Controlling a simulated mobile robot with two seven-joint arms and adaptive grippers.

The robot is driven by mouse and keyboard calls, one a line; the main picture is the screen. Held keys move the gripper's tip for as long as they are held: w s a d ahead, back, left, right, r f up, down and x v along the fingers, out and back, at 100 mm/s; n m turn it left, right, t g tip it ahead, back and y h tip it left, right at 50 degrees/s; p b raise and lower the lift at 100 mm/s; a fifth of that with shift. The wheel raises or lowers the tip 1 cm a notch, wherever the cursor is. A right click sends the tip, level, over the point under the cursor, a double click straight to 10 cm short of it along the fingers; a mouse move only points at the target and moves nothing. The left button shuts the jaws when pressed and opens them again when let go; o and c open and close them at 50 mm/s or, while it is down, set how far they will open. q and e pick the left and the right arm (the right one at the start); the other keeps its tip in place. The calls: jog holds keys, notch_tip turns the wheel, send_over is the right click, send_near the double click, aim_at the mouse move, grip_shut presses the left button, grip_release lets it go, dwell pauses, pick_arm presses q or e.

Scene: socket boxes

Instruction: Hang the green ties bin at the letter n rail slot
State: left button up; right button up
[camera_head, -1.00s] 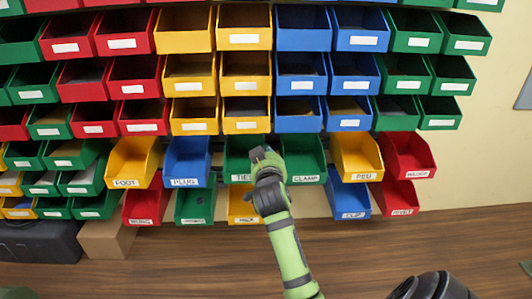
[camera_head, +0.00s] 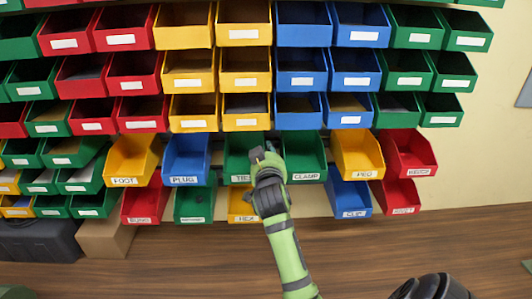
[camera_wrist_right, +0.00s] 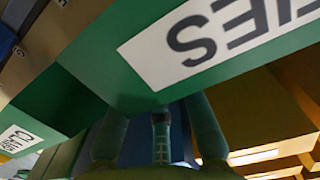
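The green ties bin (camera_head: 240,160) hangs in the upper row of labelled bins in the head view, between the blue PLUG bin and the green CLAMP bin. Its TIES label is partly covered by my right gripper (camera_head: 265,153), which is at the bin's front right. In the right wrist view the ties bin (camera_wrist_right: 105,70) is close, with its label upside down. I can make out no rail letter n.
The blue PLUG bin (camera_head: 186,160) and green CLAMP bin (camera_head: 306,158) stand close on either side. A yellow HEX bin (camera_head: 240,207) is below, partly behind my arm. Rows of coloured bins fill the wall above.

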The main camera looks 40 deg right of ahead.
dwell(0.3)
jog(key=v, duration=1.2)
dwell(0.3)
